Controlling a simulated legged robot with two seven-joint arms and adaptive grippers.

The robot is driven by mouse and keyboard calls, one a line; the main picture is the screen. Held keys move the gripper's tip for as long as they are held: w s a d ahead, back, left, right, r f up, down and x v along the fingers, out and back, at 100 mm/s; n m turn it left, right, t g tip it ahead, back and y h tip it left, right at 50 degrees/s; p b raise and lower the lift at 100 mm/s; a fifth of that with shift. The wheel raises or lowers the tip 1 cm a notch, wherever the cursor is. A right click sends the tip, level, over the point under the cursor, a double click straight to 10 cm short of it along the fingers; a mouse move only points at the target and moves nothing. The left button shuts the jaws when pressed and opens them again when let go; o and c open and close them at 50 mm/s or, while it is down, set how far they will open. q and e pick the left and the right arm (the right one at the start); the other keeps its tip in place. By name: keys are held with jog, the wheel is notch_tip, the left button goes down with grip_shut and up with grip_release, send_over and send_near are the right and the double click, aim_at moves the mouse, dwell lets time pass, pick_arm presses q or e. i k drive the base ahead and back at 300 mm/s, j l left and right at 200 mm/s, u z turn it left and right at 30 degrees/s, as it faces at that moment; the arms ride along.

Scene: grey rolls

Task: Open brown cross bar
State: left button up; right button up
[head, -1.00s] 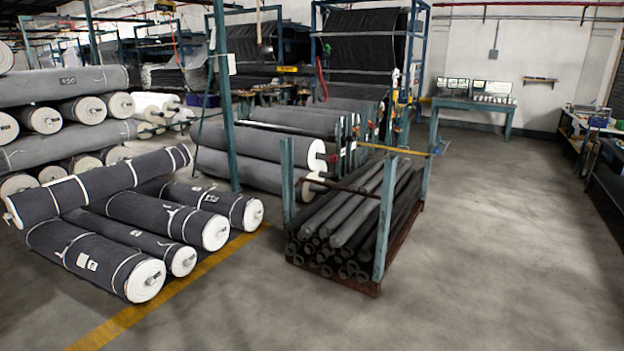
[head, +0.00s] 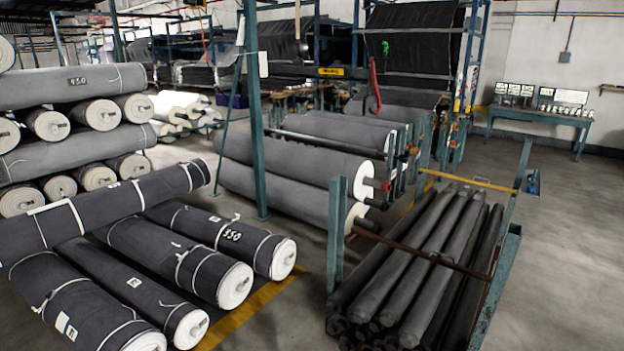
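A thin brown cross bar (head: 421,255) runs over the dark tubes in a teal-posted rack. Its left end is by the front left post (head: 337,232) and its right end meets the right post (head: 503,262). I cannot tell how the ends are fastened. Many long dark grey tubes (head: 431,252) lie stacked under the bar, pointing away from me. A yellow bar (head: 468,180) crosses the far end of the rack. The lower front of the rack is cut off by the picture edge. Neither of my grippers is in view.
Large dark fabric rolls (head: 172,250) lie on the floor at the left. Grey rolls (head: 295,160) lie behind, left of the rack. A yellow floor line (head: 245,317) passes between. Open grey floor (head: 580,235) is on the right, with a teal table (head: 540,117) at the back.

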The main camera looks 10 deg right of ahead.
aim_at(439, 261)
jog(key=i, duration=1.45)
jog(key=i+j+z, duration=0.1)
jog(key=i, duration=1.35)
jog(key=i+z, duration=0.1)
jog(key=z, duration=0.4)
jog(key=i+j+z, duration=0.1)
jog(key=z, duration=0.4)
jog(key=i+j+z, duration=0.1)
jog(key=z, duration=0.4)
jog(key=i+j+z, duration=0.1)
jog(key=z, duration=0.4)
